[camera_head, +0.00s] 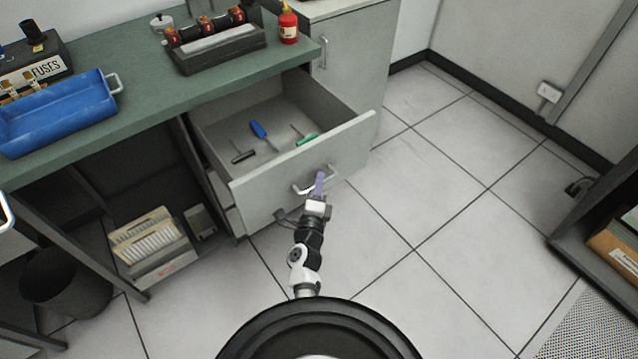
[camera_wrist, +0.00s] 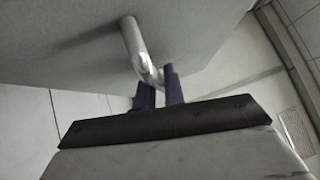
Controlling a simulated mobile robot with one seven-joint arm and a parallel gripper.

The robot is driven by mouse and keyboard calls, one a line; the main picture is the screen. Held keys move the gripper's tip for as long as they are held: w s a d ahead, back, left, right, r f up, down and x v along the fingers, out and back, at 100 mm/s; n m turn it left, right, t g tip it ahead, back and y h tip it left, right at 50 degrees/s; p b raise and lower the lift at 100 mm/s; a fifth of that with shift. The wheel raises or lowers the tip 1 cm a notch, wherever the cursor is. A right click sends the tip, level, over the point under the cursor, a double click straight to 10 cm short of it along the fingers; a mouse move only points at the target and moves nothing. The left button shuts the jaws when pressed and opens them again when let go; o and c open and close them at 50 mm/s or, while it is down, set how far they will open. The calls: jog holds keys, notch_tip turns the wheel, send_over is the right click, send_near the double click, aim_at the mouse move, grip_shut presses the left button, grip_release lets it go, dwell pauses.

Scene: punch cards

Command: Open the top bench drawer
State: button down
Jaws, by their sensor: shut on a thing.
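The top bench drawer (camera_head: 300,160) stands well pulled out from under the green bench in the head view. Tools lie inside it: a blue-handled one (camera_head: 259,130), a dark-handled one (camera_head: 243,156) and a green-handled one (camera_head: 307,139). My gripper (camera_head: 319,184) is at the drawer front, its purple fingers shut on the metal bar handle (camera_head: 301,189). In the wrist view, the handle (camera_wrist: 133,42) runs from the grey drawer front (camera_wrist: 70,45) down between the fingers (camera_wrist: 159,92). The fingers partly hide the handle's end.
The bench top (camera_head: 150,85) holds a blue tray (camera_head: 60,115), a fuse box (camera_head: 35,70), a rack (camera_head: 215,50) and a red bottle (camera_head: 288,25). A card box (camera_head: 155,250) and bin (camera_head: 68,285) stand below. Tiled floor (camera_head: 440,190) is clear to the right.

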jog(key=shift+d, duration=0.1)
jog(key=c, duration=1.5)
grip_release()
jog(key=shift+s, duration=0.1)
